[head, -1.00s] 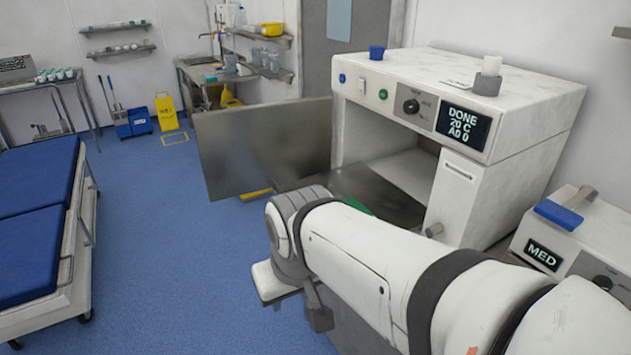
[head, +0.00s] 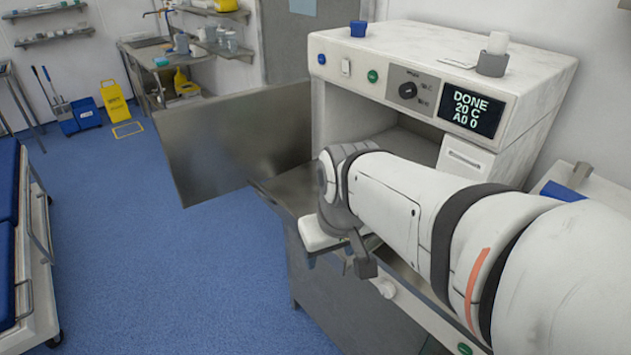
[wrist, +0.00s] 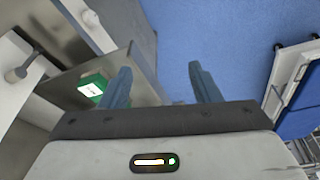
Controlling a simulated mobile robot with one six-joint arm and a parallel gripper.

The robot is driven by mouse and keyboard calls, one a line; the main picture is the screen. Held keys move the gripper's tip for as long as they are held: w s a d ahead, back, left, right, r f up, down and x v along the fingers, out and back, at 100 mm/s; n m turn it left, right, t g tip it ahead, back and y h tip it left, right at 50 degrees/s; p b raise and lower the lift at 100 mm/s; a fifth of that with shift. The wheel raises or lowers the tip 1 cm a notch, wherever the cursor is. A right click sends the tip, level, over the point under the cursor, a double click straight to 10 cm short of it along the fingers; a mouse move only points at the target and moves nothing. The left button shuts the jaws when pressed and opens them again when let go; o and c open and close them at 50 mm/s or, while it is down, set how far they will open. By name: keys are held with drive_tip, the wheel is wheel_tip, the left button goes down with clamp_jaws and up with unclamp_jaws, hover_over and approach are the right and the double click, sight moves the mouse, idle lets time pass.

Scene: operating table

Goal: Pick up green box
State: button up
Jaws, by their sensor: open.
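The green box (wrist: 94,87) has a white label and lies on a grey metal surface (wrist: 62,89), left of the fingers in the wrist view. My gripper (wrist: 157,72) is open, with two blue-grey fingers apart and nothing between them. The left finger is beside the box in the picture; I cannot tell whether it touches. Blue floor shows between the fingers. In the head view my arm hides the box, and the gripper's fingers are mostly hidden below the wrist.
A white sterilizer (head: 470,62) with a "DONE" display (head: 472,107) stands behind my arm. Its large metal door (head: 235,140) is swung open to the left. A metal shelf (head: 285,188) sticks out at its opening. A blue bed (head: 8,210) stands left, with clear floor between.

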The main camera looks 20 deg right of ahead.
drive_tip(key=o, duration=0.5)
drive_tip(key=shift+n+g, duration=0.9)
drive_tip(key=w+d, duration=0.2)
drive_tip(key=w, duration=0.1)
drive_tip(key=w+d+p, duration=0.1)
drive_tip(key=w+d, duration=0.2)
drive_tip(key=w, duration=0.1)
drive_tip(key=w+d+p, duration=0.1)
drive_tip(key=w+d, duration=0.1)
drive_tip(key=w, duration=0.2)
drive_tip(key=shift+w+d, duration=0.15)
drive_tip(key=shift+n+g, duration=0.6)
drive_tip(key=shift+n, duration=0.2)
drive_tip(key=w+d+f, duration=0.1)
drive_tip(key=w+d, duration=0.1)
drive_tip(key=w+d+f, duration=0.1)
drive_tip(key=w+d, duration=0.1)
drive_tip(key=w+d+f+p, duration=0.1)
drive_tip(key=w+d+f, duration=0.1)
drive_tip(key=shift+w, duration=0.15)
drive_tip(key=shift+w+d+f+p, duration=0.15)
drive_tip(key=shift+f+p, duration=0.45)
drive_tip(key=shift+f, duration=1.35)
drive_tip(key=shift+w+d+f+p, duration=0.1)
drive_tip(key=shift+d+f+p, duration=0.35)
drive_tip(key=shift+f, duration=1.5)
